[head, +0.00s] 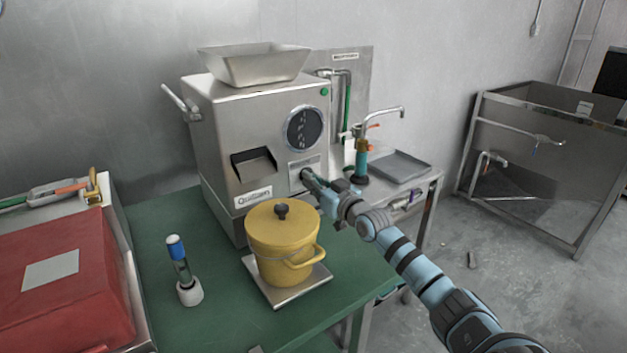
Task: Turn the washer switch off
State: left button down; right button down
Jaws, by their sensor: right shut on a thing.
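A steel grinder machine (235,115) with a hopper on top stands on the green table. Its front has a round dark dial (305,128), a green button (323,91) and a small light panel (303,164). My right gripper (308,177) reaches in from the lower right, its tips at the lower edge of that panel. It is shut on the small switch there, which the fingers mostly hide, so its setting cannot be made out. My left gripper is not in view.
A yellow lidded pot (282,240) stands on a metal plate (318,281) close left of my right gripper. A blue-capped tool (178,258) stands on the table (225,305). A red case (65,285) is at left. A faucet (385,111) and grey tray (400,165) are right.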

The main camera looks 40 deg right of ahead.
jog(key=shift+r, duration=0.3)
jog(key=c, duration=1.7)
grip_release()
jog(key=shift+f, duration=0.2)
notch_tip(320, 180, up, 10)
jog(key=shift+r, duration=0.1)
